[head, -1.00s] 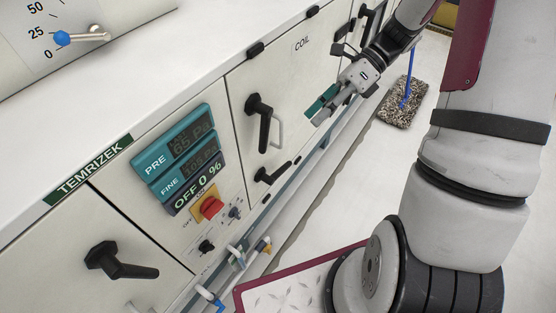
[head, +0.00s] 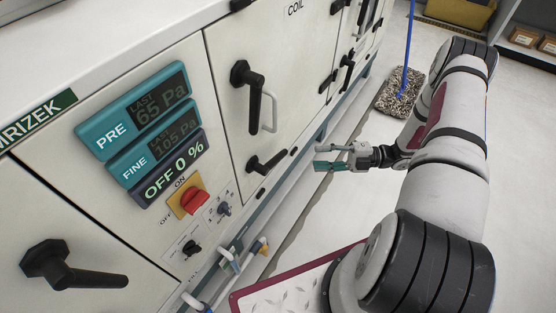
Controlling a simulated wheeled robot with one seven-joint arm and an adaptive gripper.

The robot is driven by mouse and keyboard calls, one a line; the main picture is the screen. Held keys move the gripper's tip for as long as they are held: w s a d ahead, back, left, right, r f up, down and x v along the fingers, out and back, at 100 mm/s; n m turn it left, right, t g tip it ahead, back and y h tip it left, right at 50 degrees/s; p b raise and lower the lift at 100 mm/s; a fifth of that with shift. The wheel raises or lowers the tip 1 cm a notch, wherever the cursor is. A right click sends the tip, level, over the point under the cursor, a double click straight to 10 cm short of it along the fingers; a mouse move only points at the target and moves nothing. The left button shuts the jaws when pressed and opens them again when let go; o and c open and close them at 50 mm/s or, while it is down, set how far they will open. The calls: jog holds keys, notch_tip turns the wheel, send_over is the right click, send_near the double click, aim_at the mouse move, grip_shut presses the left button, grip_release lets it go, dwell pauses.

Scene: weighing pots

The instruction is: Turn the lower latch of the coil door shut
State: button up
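The coil door (head: 293,62) is the pale panel marked COIL in the head view. Its upper latch (head: 252,98) has a black handle hanging down, beside a grey pull handle. Its lower latch (head: 266,163) is a black handle near the door's bottom left corner, lying nearly level and pointing right. My gripper (head: 318,157) is to the right of the lower latch, apart from it, with its fingers pointing left. The two fingers are spread with a gap between them, and nothing is held.
The control panel (head: 150,130) with displays and a red switch (head: 192,197) is left of the door. Pipes with valves (head: 232,258) run low along the cabinet. A mop (head: 402,92) stands on the floor behind.

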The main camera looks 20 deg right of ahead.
aim_at(282, 158)
jog(key=b+x, duration=0.2)
jog(key=x, duration=1.1)
jog(key=shift+a, duration=0.2)
grip_shut()
